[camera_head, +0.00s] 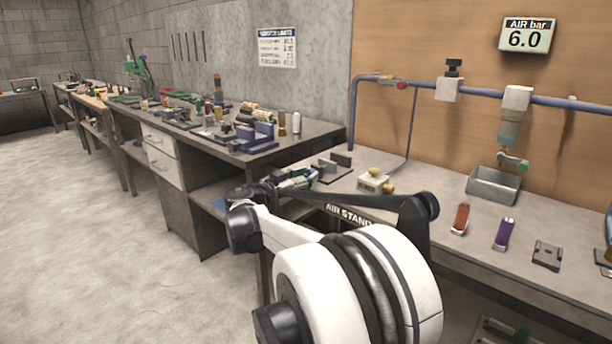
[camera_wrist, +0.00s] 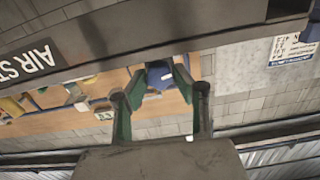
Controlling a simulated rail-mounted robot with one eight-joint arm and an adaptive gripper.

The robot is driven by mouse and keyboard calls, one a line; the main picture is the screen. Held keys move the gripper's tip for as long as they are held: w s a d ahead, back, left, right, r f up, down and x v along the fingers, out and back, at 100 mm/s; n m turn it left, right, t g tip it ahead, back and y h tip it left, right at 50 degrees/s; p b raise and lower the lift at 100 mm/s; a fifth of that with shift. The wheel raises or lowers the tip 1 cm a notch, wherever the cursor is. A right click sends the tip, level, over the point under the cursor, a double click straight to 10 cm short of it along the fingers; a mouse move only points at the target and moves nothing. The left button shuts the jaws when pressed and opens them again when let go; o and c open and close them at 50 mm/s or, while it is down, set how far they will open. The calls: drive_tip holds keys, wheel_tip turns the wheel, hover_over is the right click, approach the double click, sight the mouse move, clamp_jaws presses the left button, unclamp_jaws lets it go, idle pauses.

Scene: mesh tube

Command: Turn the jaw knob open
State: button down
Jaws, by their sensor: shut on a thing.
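My gripper (camera_wrist: 159,80) shows in the wrist view with its two green and dark fingers closed around a blue part (camera_wrist: 160,72). The blue part sits between the fingertips; I cannot tell for sure that it is the jaw knob. In the head view my gripper (camera_head: 297,179) is at the near left edge of the air stand bench, beside a small dark fixture with upright plates (camera_head: 335,166). My own arm and wrist stand in front, and the held part cannot be made out there.
The bench (camera_head: 430,212) holds a white block with yellow knobs (camera_head: 374,181), a metal tray (camera_head: 494,186), an orange piece (camera_head: 461,219), a purple piece (camera_head: 503,234) and a dark plate (camera_head: 547,255). A blue pipe (camera_head: 480,95) runs above. A crowded workbench (camera_head: 285,142) adjoins at left.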

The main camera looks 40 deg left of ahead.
drive_tip(key=n+p, duration=0.1)
drive_tip(key=n, duration=0.2)
drive_tip(key=shift+n, duration=0.3)
drive_tip(key=shift+n+p, duration=0.3)
drive_tip(key=shift+n, duration=1.2)
drive_tip(key=c, duration=1.4)
unclamp_jaws()
drive_tip(key=shift+s+a, duration=0.1)
drive_tip(key=s, duration=1.1)
drive_tip(key=shift+s+a, duration=0.2)
drive_tip(key=shift+s, duration=0.2)
